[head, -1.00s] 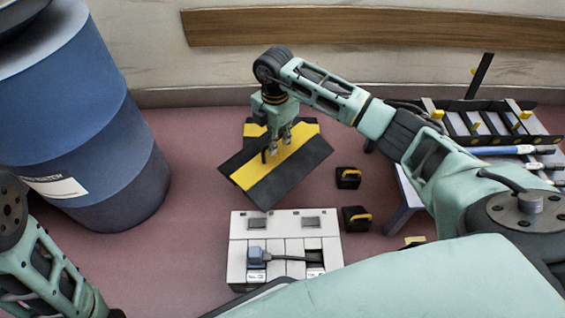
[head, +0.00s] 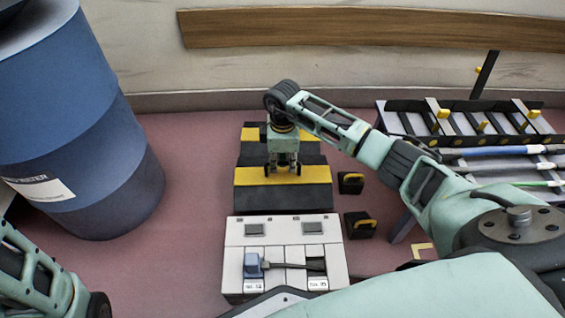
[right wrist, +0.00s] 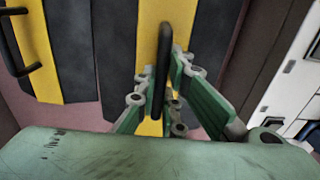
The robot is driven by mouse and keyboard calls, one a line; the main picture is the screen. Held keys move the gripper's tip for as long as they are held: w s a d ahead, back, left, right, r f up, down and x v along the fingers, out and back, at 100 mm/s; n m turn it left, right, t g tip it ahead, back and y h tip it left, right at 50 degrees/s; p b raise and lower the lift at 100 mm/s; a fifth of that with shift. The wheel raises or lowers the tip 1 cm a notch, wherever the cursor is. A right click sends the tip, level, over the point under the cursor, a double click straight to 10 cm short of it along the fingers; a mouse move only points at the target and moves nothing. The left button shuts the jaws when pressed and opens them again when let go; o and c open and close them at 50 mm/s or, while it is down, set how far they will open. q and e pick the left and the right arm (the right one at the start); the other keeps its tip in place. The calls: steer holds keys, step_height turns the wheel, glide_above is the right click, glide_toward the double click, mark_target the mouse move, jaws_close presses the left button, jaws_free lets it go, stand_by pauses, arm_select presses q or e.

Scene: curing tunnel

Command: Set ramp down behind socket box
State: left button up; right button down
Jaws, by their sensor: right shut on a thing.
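The held ramp (head: 240,197), black with a yellow stripe, lies level and squared up just behind the white socket box (head: 236,240), on its far side. My right gripper (head: 283,171) points down over it and is shut on its black handle (right wrist: 160,70), which stands between the fingers in the right wrist view. I cannot tell whether the ramp touches the floor. The socket box holds a blue plug (head: 252,266) with a dark cable. A second black and yellow ramp (head: 250,133) lies farther back, partly hidden by my right arm. My left gripper is out of view.
A blue drum (head: 80,150) stands at left. A rack with rods (head: 460,140) is at right. Red floor is clear between drum and ramp.

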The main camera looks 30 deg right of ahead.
mark_target(283, 175)
step_height(283, 175, down, 4)
steer(key=shift+w+r+b, duration=0.1)
steer(key=shift+r+b, duration=0.1)
steer(key=shift+b, duration=0.8)
step_height(283, 175, down, 3)
steer(key=shift+r+b, duration=0.1)
steer(key=shift+b, duration=1.05)
steer(key=shift+r, duration=0.1)
steer(key=c, duration=2.3)
jaws_free()
steer(key=shift+f, duration=0.2)
steer(key=o, duration=0.4)
steer(key=shift+o, duration=0.2)
steer(key=shift+r, duration=0.1)
